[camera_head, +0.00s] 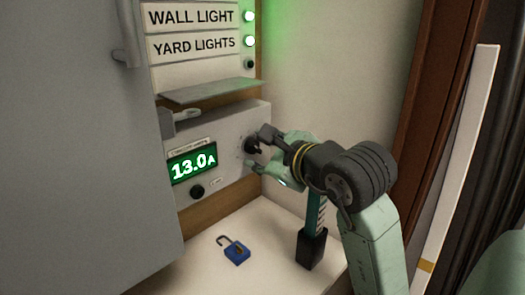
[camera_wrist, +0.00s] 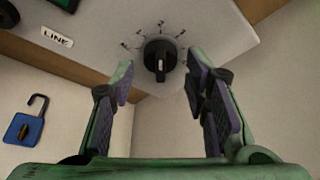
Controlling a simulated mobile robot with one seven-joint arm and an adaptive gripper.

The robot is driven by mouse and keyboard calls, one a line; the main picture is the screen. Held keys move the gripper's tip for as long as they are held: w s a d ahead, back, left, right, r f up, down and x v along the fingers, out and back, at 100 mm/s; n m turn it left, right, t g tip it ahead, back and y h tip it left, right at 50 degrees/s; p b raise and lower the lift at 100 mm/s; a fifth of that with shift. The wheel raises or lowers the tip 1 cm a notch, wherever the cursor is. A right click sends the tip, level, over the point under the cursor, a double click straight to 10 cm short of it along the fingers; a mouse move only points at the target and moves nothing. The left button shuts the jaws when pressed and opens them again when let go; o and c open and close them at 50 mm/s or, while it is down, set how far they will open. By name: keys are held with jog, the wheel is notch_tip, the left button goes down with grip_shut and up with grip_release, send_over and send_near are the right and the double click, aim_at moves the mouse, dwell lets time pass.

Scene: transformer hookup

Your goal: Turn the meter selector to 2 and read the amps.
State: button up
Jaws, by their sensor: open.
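The meter panel (camera_head: 228,135) shows a lit green display (camera_head: 192,165) reading 13.0 A. The selector is a round black knob (camera_wrist: 158,56) with a pale pointer line and small marks around it. The line seems to point downward in the wrist view; the numbers are too small to read surely. In the head view the knob (camera_head: 250,146) is partly hidden by my gripper (camera_head: 268,152). My gripper is open, with its fingers (camera_wrist: 160,72) on either side of the knob in the wrist view. I cannot tell whether they touch it.
An open blue padlock (camera_head: 236,251) lies on the white shelf (camera_head: 205,272). A teal-and-black upright object (camera_head: 312,245) stands below my arm. A grey door (camera_head: 85,150) is at left. A small ledge (camera_head: 207,91) juts out above the panel. A black button (camera_head: 197,192) is below the display.

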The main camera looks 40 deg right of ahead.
jog(key=v, duration=1.2)
dwell(0.5)
